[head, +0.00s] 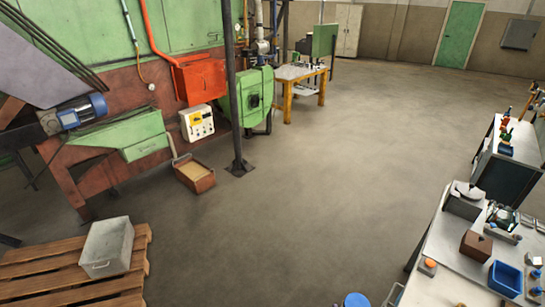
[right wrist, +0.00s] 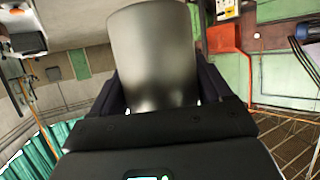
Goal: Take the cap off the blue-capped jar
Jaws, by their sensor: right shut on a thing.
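A round blue cap (head: 355,299) shows at the bottom edge of the head view; what is under it is cut off by the frame. In the right wrist view my right gripper (right wrist: 155,92) is shut on a smooth grey cylinder (right wrist: 152,45), one dark finger on each side. No blue shows on the part of the cylinder in that view. I cannot tell for certain whether it is the body of the blue-capped jar. My left gripper is in neither view.
A workbench (head: 440,262) at the lower right holds a blue bin (head: 506,279), a brown box (head: 476,246) and an orange-topped block (head: 428,265). A grey metal box (head: 107,246) stands on a wooden pallet (head: 30,276) at the lower left. The middle floor is clear.

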